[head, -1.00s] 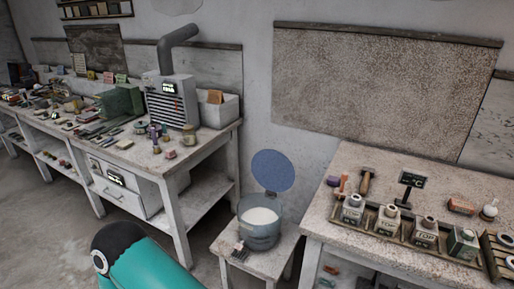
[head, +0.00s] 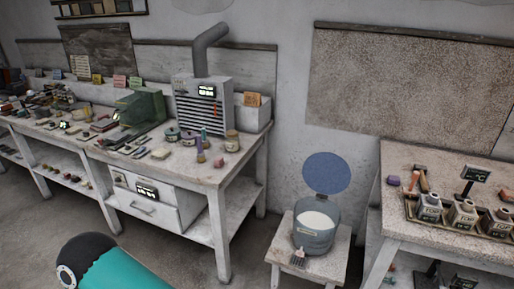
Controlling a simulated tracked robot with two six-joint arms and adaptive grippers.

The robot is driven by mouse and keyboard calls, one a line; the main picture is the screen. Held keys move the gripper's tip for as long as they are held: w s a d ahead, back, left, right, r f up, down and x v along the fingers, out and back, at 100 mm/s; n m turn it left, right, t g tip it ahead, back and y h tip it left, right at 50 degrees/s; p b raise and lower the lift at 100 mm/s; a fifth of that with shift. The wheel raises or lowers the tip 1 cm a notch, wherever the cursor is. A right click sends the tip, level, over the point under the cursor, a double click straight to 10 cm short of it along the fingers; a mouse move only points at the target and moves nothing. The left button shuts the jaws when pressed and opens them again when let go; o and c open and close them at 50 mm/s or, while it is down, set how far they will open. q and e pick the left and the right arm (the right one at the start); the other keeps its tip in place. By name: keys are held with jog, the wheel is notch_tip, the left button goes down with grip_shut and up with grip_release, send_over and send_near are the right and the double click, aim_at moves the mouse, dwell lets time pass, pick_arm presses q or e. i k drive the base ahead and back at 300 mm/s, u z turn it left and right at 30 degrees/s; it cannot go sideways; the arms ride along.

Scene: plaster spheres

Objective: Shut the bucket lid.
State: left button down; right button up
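The bucket (head: 315,238) is grey-blue and stands upright on a small whitish stool (head: 338,262) between two workbenches. It holds a white substance with a level surface. Its round blue lid (head: 326,174) stands raised, open, at the back of the rim, with its flat face toward me. In the head view a teal and black part of my arm shows at the bottom left, well apart from the bucket. Neither of my grippers is in view.
The right bench (head: 405,226) carries a tray of bottles and a hammer. The left bench (head: 190,172) holds jars and a vented heater-like box (head: 200,105). Bare floor lies before the stool.

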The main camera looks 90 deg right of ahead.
aim_at(326, 172)
jog(key=u, duration=0.65)
jog(key=i, duration=0.25)
jog(key=z, duration=2.9)
jog(key=i, duration=0.2)
jog(key=z, duration=1.85)
jog(key=k, duration=0.6)
jog(key=z, duration=0.25)
jog(key=i, duration=1.85)
jog(key=u, duration=0.35)
